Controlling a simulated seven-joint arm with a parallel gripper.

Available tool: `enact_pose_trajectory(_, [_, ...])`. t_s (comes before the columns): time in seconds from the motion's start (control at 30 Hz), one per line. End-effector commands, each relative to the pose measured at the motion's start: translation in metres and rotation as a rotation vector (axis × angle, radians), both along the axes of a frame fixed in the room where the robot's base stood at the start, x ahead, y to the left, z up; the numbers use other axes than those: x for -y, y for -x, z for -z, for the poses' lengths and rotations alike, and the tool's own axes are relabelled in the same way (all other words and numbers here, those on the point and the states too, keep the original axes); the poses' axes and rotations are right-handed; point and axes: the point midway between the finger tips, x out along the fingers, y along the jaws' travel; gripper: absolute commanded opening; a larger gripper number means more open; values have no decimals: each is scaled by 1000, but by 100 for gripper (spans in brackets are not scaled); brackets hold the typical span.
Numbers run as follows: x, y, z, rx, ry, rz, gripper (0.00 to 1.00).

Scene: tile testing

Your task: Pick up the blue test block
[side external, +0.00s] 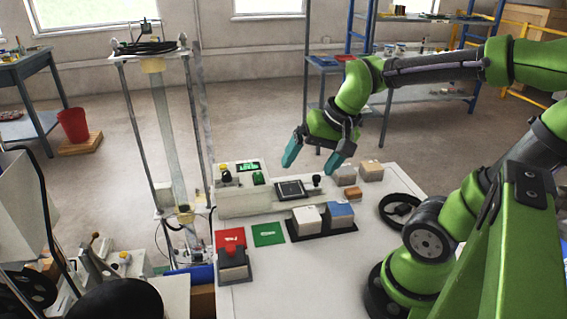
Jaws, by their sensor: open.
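The blue test block (340,211) is a small block with a blue top and a pale lower part. It sits in a dark tray (322,234) on the white table, directly right of a similar block with a white top (307,216). My gripper (316,165) is open and empty, with two teal fingers pointing down and spread apart. It is in the air above the table, higher than the blue block and towards the back.
A control box (248,204) with buttons stands behind the tray. Beige blocks (371,170) lie at the back right. A red and a green square (268,234) lie left of the tray, near a dark-topped block (233,262). A black handwheel (399,208) is at right. The front table is clear.

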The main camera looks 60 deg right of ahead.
Motion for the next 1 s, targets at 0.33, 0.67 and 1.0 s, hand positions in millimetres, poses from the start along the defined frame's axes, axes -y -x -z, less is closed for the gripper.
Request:
enact_pose_trajectory(0.33, [116, 24, 37, -366, -248, 1218, 94])
enact_pose_trajectory(0.67, [122, 32, 38, -382, -306, 1613, 94])
enact_pose_trajectory(1.0, [121, 33, 105, -386, -305, 1614, 94])
